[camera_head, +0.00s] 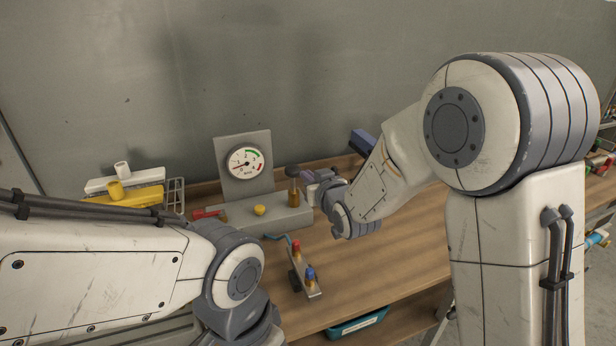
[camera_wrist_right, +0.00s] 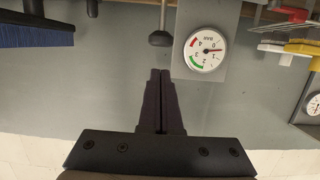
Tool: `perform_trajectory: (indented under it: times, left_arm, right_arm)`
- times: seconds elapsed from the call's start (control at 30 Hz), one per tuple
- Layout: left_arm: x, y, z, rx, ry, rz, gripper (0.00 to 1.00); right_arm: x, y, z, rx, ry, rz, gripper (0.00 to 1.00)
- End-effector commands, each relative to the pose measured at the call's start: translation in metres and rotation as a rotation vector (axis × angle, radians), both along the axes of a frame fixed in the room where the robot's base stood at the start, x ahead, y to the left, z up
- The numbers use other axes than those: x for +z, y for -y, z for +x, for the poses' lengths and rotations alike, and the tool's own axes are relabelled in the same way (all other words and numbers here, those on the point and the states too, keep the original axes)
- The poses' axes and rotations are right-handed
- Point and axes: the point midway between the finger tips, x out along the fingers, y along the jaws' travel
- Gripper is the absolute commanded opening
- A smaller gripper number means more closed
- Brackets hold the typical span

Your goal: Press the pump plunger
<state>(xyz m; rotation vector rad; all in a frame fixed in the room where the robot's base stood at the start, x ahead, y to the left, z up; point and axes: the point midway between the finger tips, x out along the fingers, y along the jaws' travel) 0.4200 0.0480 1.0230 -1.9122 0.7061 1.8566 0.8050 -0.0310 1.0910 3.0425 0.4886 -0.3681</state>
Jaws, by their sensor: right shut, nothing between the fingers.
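The pump is a grey block (camera_head: 235,213) on the wooden bench, with a pressure gauge (camera_head: 245,163) on an upright plate behind it. The plunger (camera_head: 293,172) has a dark round knob on a brass-coloured rod at the block's right end and stands raised. In the right wrist view the plunger knob (camera_wrist_right: 160,39) hangs upside down just beyond my fingertips, with the gauge (camera_wrist_right: 205,51) beside it. My right gripper (camera_head: 308,177) is shut and empty, just right of the plunger; its fingers (camera_wrist_right: 160,73) look apart from the knob. My left gripper is out of the picture.
The block also carries a yellow knob (camera_head: 260,210) and a red lever (camera_head: 207,213). Yellow and white pieces (camera_head: 130,193) sit at left. A blue brush (camera_wrist_right: 35,35) is nearby.

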Motion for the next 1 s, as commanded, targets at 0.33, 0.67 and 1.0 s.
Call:
perform_trajectory:
  times: [0.33,0.67,1.0]
  left_arm:
    - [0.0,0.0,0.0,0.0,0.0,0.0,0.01]
    - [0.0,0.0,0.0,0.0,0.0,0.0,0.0]
    - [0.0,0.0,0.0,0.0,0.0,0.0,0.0]
  right_arm:
    - [-0.002,-0.004,-0.006,0.007,-0.028,-0.01,0.0]
    - [-0.043,-0.037,-0.145,0.132,-0.516,-0.194,0.0]
    - [-0.068,-0.002,-0.342,0.289,-1.048,-0.463,0.0]
